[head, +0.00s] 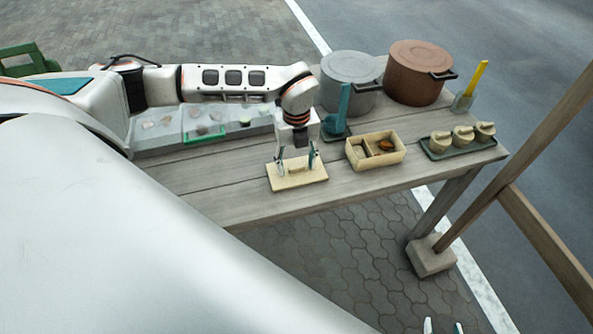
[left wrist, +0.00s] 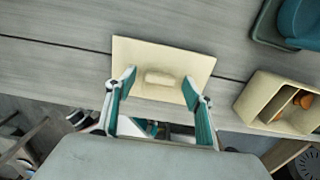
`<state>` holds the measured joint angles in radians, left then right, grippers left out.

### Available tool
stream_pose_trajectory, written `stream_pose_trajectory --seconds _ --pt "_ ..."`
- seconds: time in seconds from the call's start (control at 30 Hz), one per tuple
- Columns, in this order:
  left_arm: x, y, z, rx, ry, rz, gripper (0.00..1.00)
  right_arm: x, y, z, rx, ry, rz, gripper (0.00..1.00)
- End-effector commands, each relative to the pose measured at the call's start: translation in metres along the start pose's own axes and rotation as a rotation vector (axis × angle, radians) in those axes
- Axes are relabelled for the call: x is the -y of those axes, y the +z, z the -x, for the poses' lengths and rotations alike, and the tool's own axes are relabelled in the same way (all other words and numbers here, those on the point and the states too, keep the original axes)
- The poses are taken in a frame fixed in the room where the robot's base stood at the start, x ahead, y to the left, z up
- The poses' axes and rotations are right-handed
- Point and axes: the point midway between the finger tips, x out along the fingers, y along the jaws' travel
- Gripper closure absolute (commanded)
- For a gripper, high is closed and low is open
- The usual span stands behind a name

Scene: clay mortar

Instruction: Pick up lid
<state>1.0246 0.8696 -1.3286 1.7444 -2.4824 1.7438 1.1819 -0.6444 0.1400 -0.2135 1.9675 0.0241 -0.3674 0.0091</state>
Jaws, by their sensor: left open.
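The lid (head: 299,181) is a flat, pale wooden rectangle lying near the front edge of the table. In the left wrist view, the lid (left wrist: 160,51) has a short rounded handle (left wrist: 161,79) in its middle. My left gripper (head: 297,166) points down over the lid and is open. Its two fingers (left wrist: 159,80) stand on either side of the handle, with a gap on each side. I cannot tell whether the fingertips touch the lid. Two fingertips of my right gripper (head: 443,327) show apart at the bottom edge, far from the table.
An open wooden box with compartments (head: 353,163) stands right of the lid. Behind are a teal tool on a stand (head: 343,105), a grey pot (head: 350,68) and a brown pot (head: 415,75). A tray of small pots (head: 440,157) is at the right. A wooden post (head: 520,155) stands beyond.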

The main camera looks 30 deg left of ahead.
Motion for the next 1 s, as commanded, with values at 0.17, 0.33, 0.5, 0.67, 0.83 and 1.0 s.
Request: stream_pose_trajectory --seconds 0.17,0.33,0.5,0.67,0.83,1.0 --pt "0.000 0.000 -0.001 0.000 -0.001 0.000 0.47 0.000 0.000 0.000 -0.001 0.001 0.000 0.60" --pt "0.000 0.000 -0.001 0.000 -0.001 0.000 0.78 0.000 0.002 0.000 0.004 0.000 0.000 0.60" --pt "0.000 0.000 0.000 0.000 -0.001 0.000 0.78 0.001 0.007 0.001 0.011 -0.001 0.000 0.60" --pt "0.000 0.000 0.000 0.000 -0.001 0.000 0.78 0.001 0.008 0.001 0.015 -0.001 0.000 0.60" --pt "0.001 0.001 0.005 0.001 -0.003 0.000 0.78 0.001 0.008 0.001 0.014 -0.001 -0.001 0.60" --pt "0.001 0.001 0.024 0.002 -0.004 0.001 0.78 0.001 0.007 0.001 0.013 -0.001 0.000 0.60"
